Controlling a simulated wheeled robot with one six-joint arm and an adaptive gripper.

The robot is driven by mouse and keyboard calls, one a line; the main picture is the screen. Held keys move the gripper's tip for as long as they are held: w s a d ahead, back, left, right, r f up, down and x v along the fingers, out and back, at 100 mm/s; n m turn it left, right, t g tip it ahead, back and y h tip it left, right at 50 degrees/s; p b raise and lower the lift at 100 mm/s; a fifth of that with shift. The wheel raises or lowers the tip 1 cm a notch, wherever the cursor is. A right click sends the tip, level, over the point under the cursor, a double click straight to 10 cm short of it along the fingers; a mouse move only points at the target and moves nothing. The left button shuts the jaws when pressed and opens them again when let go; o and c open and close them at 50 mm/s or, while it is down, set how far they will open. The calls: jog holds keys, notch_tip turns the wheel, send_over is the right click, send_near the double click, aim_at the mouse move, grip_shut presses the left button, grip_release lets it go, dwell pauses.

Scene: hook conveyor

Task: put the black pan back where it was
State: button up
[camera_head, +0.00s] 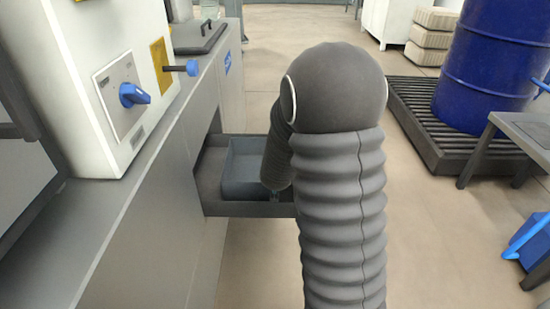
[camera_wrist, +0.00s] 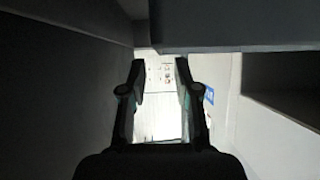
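I cannot pick out a black pan for certain. A dark open drawer or tray (camera_head: 222,208) juts from the grey cabinet in the head view, with a blue-grey box-like piece (camera_head: 240,165) inside it. My arm hides its right part. A flat dark piece with a small handle (camera_head: 197,38) lies on the counter further back. My gripper (camera_wrist: 160,72) is open in the wrist view, its two fingers apart with nothing seen between them. A grey slab (camera_wrist: 240,28) lies beyond and above the right finger. In the head view my arm hides most of the gripper, close by the drawer.
A white control box with a blue knob (camera_head: 134,95) stands on the grey cabinet (camera_head: 150,220) at left. A blue drum (camera_head: 490,70) stands on a dark pallet (camera_head: 425,130) at right. A grey table (camera_head: 525,130) and a blue item (camera_head: 530,243) are at far right. Open floor lies between.

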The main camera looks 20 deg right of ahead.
jog(key=v, duration=0.9)
jog(key=shift+a, duration=0.1)
jog(key=s+a+r+n+g+y, duration=0.25)
jog(key=s+a+r+y, duration=0.25)
jog(key=s+a+r, duration=0.35)
jog(key=s+a+r+n+g, duration=0.1)
jog(key=s+r+n+g, duration=0.1)
jog(key=s, duration=1.7)
jog(key=shift+g+h, duration=0.3)
jog(key=shift+g, duration=0.35)
jog(key=shift+a, duration=0.1)
